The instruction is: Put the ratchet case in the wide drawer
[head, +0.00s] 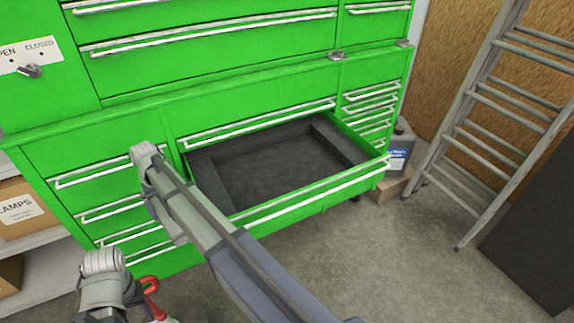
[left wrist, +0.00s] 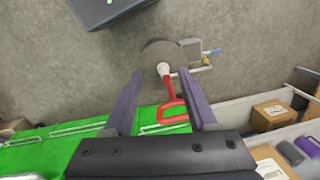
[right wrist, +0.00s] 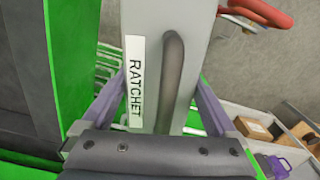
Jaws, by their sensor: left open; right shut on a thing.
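The ratchet case (right wrist: 200,45) is a grey case with a white "RATCHET" label and a long groove. It fills the middle of the right wrist view, and my right gripper (right wrist: 160,100) is shut on it. The head view shows neither the case nor the right fingertips. The wide drawer (head: 300,196) is pulled open in the green cabinet, and its dark inside looks empty. In the right wrist view the drawer's green edge (right wrist: 66,60) runs just left of the case. My left gripper (left wrist: 160,105) is open and empty, above the floor.
A red-handled thing (left wrist: 168,88) with a round grey base stands on the floor below my left gripper. Shelves with boxes (head: 24,209) are at the left. A ladder (head: 490,110) and a jug (head: 399,148) stand right of the cabinet. Floor in front is partly clear.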

